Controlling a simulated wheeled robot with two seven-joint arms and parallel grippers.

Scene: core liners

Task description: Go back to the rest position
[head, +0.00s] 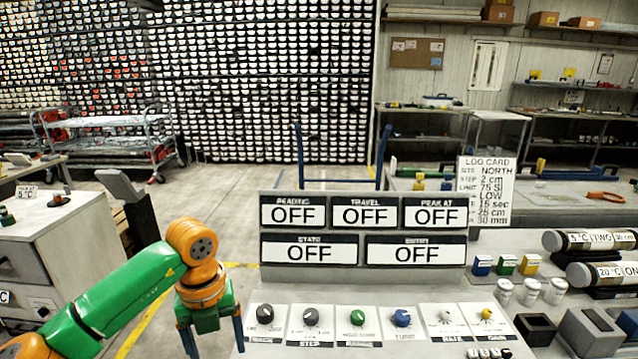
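My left arm comes in from the lower left, with green and orange links. My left gripper (214,345) points down at the left edge of the instrument panel. Its two blue fingers are spread apart, and nothing shows between them. My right arm and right gripper are not in view. The display panel (363,279) stands upright to the right of my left gripper, and all its windows read OFF. A row of knobs (357,318) sits below the displays.
A log card (486,188) stands behind the panel's right side. Labelled cylinders (590,240), coloured blocks (505,264) and small white jars (529,291) are at the right. A grey cabinet (62,240) stands at the left. Open floor lies between the cabinet and the panel.

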